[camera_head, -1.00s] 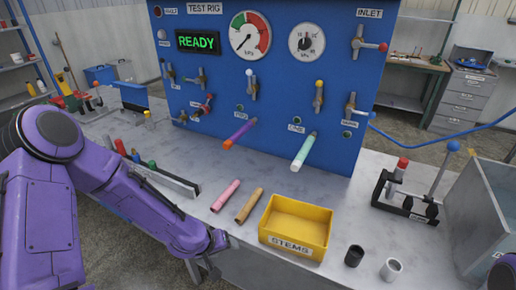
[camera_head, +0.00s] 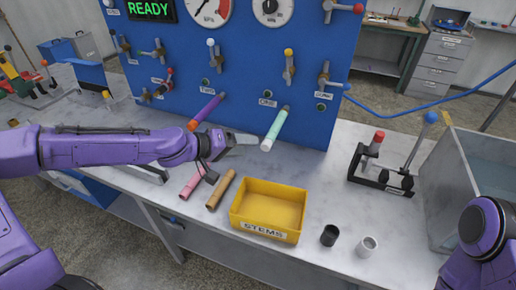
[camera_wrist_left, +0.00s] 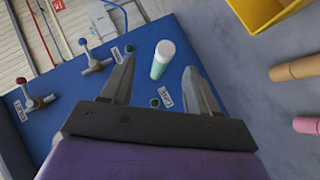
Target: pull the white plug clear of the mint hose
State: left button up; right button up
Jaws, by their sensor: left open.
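The mint hose (camera_head: 277,124) sticks out of the blue panel, sloping down towards me. The white plug (camera_head: 266,145) sits in its free end. In the left wrist view, the white plug (camera_wrist_left: 165,48) faces the camera with the mint hose (camera_wrist_left: 158,69) behind it. My left gripper (camera_head: 246,139) is open, just left of the plug end in the head view. In the wrist view its fingers (camera_wrist_left: 158,63) appear on either side of the hose. No contact is visible, and I cannot tell the depth between them. My right gripper is out of view.
A purple hose (camera_head: 208,109) with an orange end hangs to the left. A yellow STEMS bin (camera_head: 268,232), a pink tube (camera_head: 191,184) and a tan tube (camera_head: 221,188) are on the bench below. Black (camera_head: 329,235) and white cups (camera_head: 367,247) stand right of the bin.

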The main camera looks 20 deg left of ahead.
aim_at(268, 142)
pick_arm(q)
jog(key=x, duration=0.2)
jog(key=b+x, duration=0.1)
jog(key=x, duration=0.2)
jog(key=a+x, duration=0.1)
jog(key=x, duration=0.1)
jog(key=shift+w+d+f, duration=0.1)
jog(key=shift+w+f, duration=0.3)
jog(key=shift+w, duration=0.25)
jog(key=shift+s+r, duration=0.35)
jog(key=shift+s, duration=0.1)
jog(key=shift+w+f, duration=0.15)
jog(key=shift+w, duration=0.05)
jog(key=c, duration=0.3)
jog(key=shift+w, duration=0.1)
jog(key=c, duration=0.8)
jog(key=o, duration=0.9)
jog(key=shift+o, duration=1)
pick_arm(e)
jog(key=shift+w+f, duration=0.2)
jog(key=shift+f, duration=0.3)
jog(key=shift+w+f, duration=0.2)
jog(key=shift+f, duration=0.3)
